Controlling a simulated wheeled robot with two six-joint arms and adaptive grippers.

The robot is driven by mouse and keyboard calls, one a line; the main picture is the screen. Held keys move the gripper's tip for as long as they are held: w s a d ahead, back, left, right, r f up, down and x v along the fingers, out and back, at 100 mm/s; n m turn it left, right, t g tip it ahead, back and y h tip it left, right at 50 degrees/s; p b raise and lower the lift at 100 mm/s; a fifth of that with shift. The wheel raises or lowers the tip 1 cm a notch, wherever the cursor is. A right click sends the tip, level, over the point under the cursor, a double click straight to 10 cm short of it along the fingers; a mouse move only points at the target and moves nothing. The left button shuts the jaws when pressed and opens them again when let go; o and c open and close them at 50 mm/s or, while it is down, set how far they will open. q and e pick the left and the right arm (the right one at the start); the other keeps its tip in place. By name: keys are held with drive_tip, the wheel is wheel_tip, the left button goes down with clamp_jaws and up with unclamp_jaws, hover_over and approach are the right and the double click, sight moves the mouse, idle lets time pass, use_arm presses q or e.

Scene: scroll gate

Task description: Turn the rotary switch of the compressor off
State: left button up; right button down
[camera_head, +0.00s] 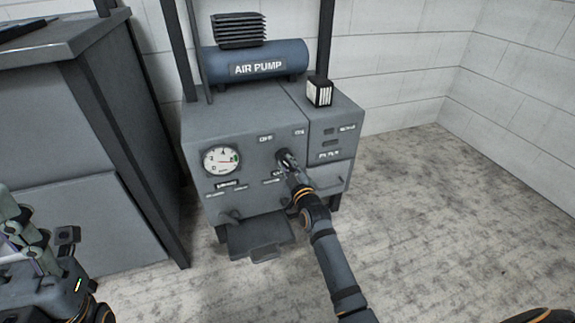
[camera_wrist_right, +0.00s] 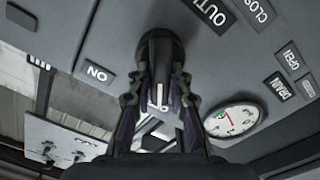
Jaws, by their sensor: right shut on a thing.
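The grey compressor (camera_head: 255,118) stands against the wall with a blue tank marked AIR PUMP (camera_head: 257,68) on top. Its front carries an OFF label (camera_head: 265,138) and an ON label (camera_head: 299,132) above the rotary switch. My right gripper (camera_head: 287,158) reaches the panel at the switch and hides most of it. In the wrist view my right gripper (camera_wrist_right: 160,92) is shut on the dark knob of the rotary switch (camera_wrist_right: 160,52), one finger on each side.
A round pressure gauge (camera_head: 221,160) is on the panel left of the switch. A small dark box with a white label (camera_head: 319,91) sits on the compressor's top. A grey cabinet (camera_head: 75,140) stands at left. The floor (camera_head: 455,230) at right is clear.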

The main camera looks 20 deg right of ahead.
idle(0.4)
drive_tip(key=c, duration=1.2)
unclamp_jaws()
drive_tip(key=s, duration=1.2)
drive_tip(key=shift+d, duration=0.2)
